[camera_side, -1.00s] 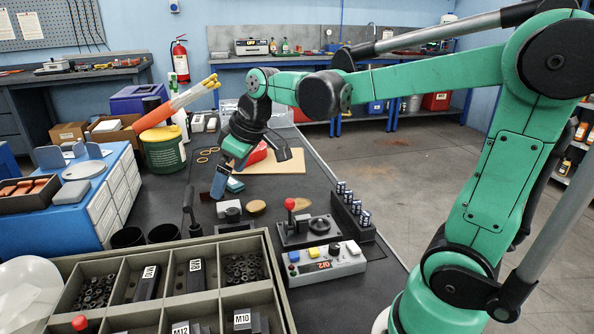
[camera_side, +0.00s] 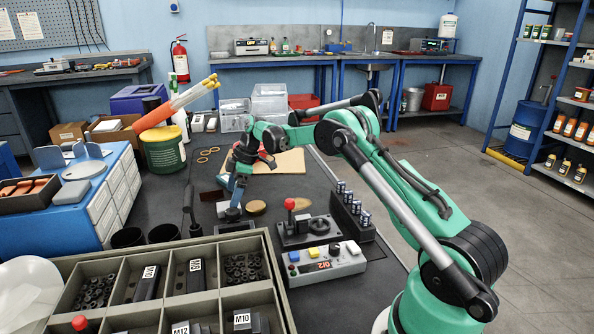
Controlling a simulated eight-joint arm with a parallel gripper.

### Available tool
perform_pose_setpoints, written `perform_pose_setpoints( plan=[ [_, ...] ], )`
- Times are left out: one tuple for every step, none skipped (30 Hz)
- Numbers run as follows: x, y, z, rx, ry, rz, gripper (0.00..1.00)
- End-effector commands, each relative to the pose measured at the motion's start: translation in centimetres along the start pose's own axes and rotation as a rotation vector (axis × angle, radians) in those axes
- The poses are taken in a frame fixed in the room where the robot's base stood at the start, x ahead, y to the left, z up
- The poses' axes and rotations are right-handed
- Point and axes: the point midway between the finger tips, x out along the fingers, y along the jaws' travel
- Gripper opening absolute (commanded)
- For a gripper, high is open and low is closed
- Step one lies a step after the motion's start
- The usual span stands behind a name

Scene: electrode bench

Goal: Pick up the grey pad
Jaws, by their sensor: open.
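The grey pad (camera_side: 233,214) appears to be the small grey piece on the dark bench mat, left of a tan round pad (camera_side: 256,207). My gripper (camera_side: 236,201) points down just above it, with a blue finger close over its top. The gripper is open. The finger partly covers the pad, and I cannot tell whether they touch or whether the jaws straddle it.
A dark brown block (camera_side: 211,196) lies left of the gripper. A joystick box (camera_side: 306,231), a button box (camera_side: 322,263) and a rack of small cells (camera_side: 352,214) stand to the right. A compartment tray (camera_side: 258,243) fills the front. A tan board (camera_side: 285,162) lies behind.

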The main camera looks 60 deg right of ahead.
Motion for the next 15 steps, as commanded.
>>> perform_pose_setpoints(
  plan=[
    [0.8, 0.0, 0.0, -0.001, 0.000, 0.000, 0.95],
    [1.3, 0.0, 0.0, -0.001, 0.000, 0.000, 0.95],
    [1.8, 0.0, 0.0, -0.001, 0.000, 0.000, 0.95],
    [2.1, 0.0, 0.0, -0.001, 0.000, 0.000, 0.95],
    [2.4, 0.0, 0.0, 0.000, 0.000, 0.000, 0.95],
    [2.8, 0.0, 0.0, 0.000, 0.000, 0.000, 0.95],
    [3.0, 0.0, 0.0, 0.000, 0.000, 0.001, 0.95],
    [3.2, 0.0, 0.0, 0.001, 0.000, 0.001, 0.95],
    [3.3, 0.0, 0.0, 0.001, 0.000, 0.001, 0.95],
    [3.4, 0.0, 0.0, 0.001, 0.000, 0.001, 0.95],
    [3.4, 0.0, 0.0, 0.001, 0.000, 0.001, 0.95],
    [3.4, 0.0, 0.0, 0.001, 0.000, 0.001, 0.95],
    [3.4, 0.0, 0.0, 0.001, 0.000, 0.001, 0.95],
    [3.4, 0.0, 0.0, 0.001, 0.000, 0.001, 0.95],
    [3.4, 0.0, 0.0, 0.001, 0.000, 0.001, 0.95]
  ],
)
